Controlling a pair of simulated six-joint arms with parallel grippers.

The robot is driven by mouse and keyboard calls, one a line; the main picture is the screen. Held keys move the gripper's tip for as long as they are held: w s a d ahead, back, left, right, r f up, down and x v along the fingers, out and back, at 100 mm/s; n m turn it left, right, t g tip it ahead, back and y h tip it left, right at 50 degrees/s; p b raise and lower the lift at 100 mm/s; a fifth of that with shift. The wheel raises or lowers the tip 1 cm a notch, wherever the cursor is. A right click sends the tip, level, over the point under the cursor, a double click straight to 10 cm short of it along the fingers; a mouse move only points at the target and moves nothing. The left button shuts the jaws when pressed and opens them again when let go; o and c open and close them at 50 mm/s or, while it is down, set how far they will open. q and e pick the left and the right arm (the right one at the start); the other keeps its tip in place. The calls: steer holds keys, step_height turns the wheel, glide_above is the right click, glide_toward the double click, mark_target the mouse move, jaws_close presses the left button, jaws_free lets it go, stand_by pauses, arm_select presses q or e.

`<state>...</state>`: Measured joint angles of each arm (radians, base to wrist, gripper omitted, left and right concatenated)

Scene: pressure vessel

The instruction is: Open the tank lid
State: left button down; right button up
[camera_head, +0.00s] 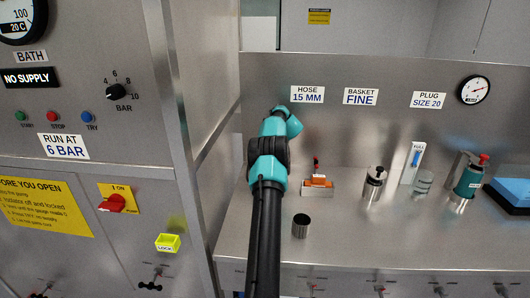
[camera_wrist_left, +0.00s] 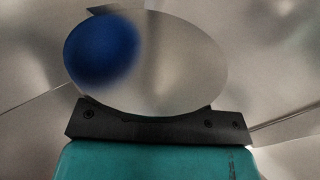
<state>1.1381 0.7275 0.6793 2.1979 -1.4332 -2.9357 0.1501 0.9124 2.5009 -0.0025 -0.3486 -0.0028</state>
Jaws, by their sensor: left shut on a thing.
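In the left wrist view, the black mount (camera_wrist_left: 160,127) and teal body of my left gripper fill the bottom. A blurred oval metal-coloured shape (camera_wrist_left: 185,65) stands right before it, with a dark blue round patch (camera_wrist_left: 103,50) on its left side. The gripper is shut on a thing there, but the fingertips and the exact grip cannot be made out. In the head view, a teal and black arm of mine rises through the middle, and no gripper jaws show. I cannot make out the tank lid in either view.
A steel control panel (camera_head: 80,130) with a red switch (camera_head: 113,203) and a yellow-green lock (camera_head: 167,243) stands at the left. On the steel bench are a dark cup (camera_head: 301,226), an orange block (camera_head: 318,184), metal canisters (camera_head: 374,184), a teal bottle (camera_head: 467,182) and a blue pad (camera_head: 512,192).

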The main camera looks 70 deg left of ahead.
arm_select(q)
steer(key=c, duration=0.8)
jaws_free()
steer(key=v, duration=1.2)
